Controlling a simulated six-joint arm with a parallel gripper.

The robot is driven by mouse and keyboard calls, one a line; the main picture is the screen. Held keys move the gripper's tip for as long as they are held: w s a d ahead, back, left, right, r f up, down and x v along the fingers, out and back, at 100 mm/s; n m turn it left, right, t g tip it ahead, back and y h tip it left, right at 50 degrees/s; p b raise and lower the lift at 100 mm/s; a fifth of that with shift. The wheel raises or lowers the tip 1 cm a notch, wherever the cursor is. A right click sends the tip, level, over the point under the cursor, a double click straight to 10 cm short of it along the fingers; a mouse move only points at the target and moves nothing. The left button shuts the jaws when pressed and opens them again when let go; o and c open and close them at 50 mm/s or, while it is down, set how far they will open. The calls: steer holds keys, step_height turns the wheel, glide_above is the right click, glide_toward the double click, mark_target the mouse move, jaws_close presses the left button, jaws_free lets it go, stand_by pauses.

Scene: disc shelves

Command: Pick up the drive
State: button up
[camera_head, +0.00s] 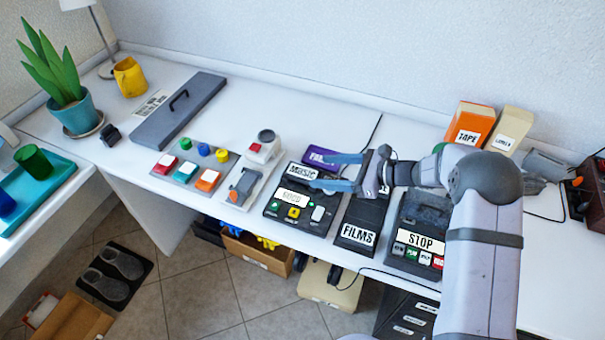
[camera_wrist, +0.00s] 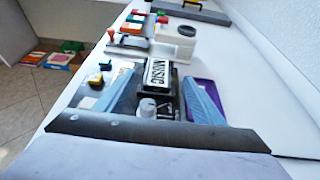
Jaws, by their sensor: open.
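A small dark drive labelled MUSIC (camera_head: 302,171) sits at the back of a black device with a cream label and coloured buttons (camera_head: 290,212). My gripper (camera_head: 319,171) is open, with its two blue fingers pointing left toward the drive. In the wrist view the drive (camera_wrist: 158,75) shows between and just beyond the fingertips of my gripper (camera_wrist: 160,80). I cannot tell whether a finger touches it. A purple piece (camera_head: 320,155) with a white label lies behind the drive, partly hidden by the upper finger. It also shows beside the right finger in the wrist view (camera_wrist: 203,88).
A black FILMS box (camera_head: 356,235) and a STOP device (camera_head: 418,240) stand to the right. A red-button unit (camera_head: 264,147) and a coloured-button panel (camera_head: 196,165) stand to the left. Orange TAPE (camera_head: 470,125) and cream boxes (camera_head: 508,130) stand at the back. The wall runs behind.

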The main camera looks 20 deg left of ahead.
mark_target(303, 172)
steer(key=shift+f+p+x, duration=0.1)
steer(key=shift+p+x, duration=0.25)
steer(key=shift+x, duration=1.2)
steer(key=shift+f+p+x, duration=0.15)
steer(key=shift+p+x, duration=0.2)
steer(key=shift+x, duration=1.15)
steer(key=shift+s+d, duration=0.1)
steer(key=c, duration=1.3)
